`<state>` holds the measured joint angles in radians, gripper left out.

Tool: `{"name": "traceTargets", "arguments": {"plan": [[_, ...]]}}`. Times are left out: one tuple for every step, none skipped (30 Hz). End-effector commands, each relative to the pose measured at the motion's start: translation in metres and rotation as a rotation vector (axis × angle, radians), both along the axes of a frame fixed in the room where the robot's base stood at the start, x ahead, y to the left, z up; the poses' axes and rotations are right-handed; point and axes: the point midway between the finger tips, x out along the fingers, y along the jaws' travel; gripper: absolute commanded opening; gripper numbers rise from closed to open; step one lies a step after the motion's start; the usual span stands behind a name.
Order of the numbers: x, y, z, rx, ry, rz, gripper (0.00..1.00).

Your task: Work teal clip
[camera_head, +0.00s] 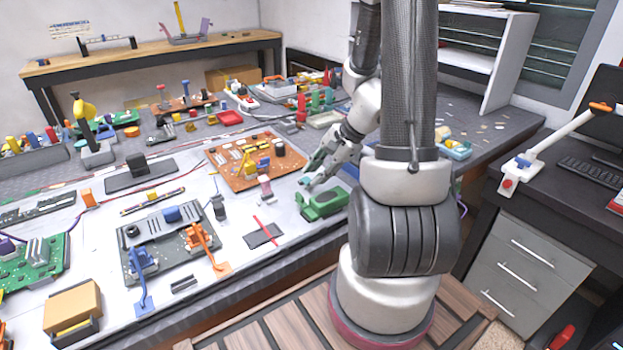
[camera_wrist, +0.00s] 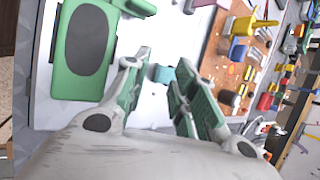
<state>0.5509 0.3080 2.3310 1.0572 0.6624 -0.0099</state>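A small teal clip (camera_wrist: 162,74) shows in the wrist view, between and just beyond the fingertips of my gripper (camera_wrist: 158,68). The two green-padded fingers stand apart, with a gap around the clip. I cannot tell whether either finger touches it. In the head view my gripper (camera_head: 312,172) is low over the white mat, just behind a green tool. I cannot make out the clip clearly there.
The green tool (camera_head: 325,203) lies close beside my gripper and also shows in the wrist view (camera_wrist: 88,45). An orange circuit board (camera_head: 285,172) with parts on it lies to the left. A dark pad with a red strip (camera_head: 264,236) lies nearer the front edge.

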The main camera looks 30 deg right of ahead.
Motion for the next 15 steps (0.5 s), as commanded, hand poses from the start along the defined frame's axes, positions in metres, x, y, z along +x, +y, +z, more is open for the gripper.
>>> {"name": "traceTargets", "arguments": {"plan": [[0.002,0.004,-0.008,0.001,0.004,0.001,0.27],[0.004,0.005,-0.011,0.001,0.003,0.001,0.27],[0.006,0.007,-0.015,0.002,0.003,0.001,0.27],[0.008,0.009,-0.018,0.001,0.002,0.002,0.27],[0.009,0.010,-0.020,0.000,0.001,0.002,0.27],[0.010,0.011,-0.023,0.001,0.002,0.001,0.27],[0.010,0.012,-0.024,0.000,0.002,0.001,0.27],[0.011,0.012,-0.026,-0.001,0.001,0.002,0.27],[0.011,0.012,-0.026,-0.001,0.001,0.002,0.27],[0.012,0.013,-0.027,-0.002,0.001,0.003,0.27],[0.012,0.013,-0.027,-0.002,0.000,0.002,0.27],[0.012,0.013,-0.027,-0.002,0.000,0.002,0.27],[0.012,0.013,-0.027,-0.002,0.000,0.002,0.27],[0.012,0.013,-0.027,-0.002,0.000,0.002,0.27],[0.012,0.013,-0.027,-0.002,0.000,0.002,0.27]]}}
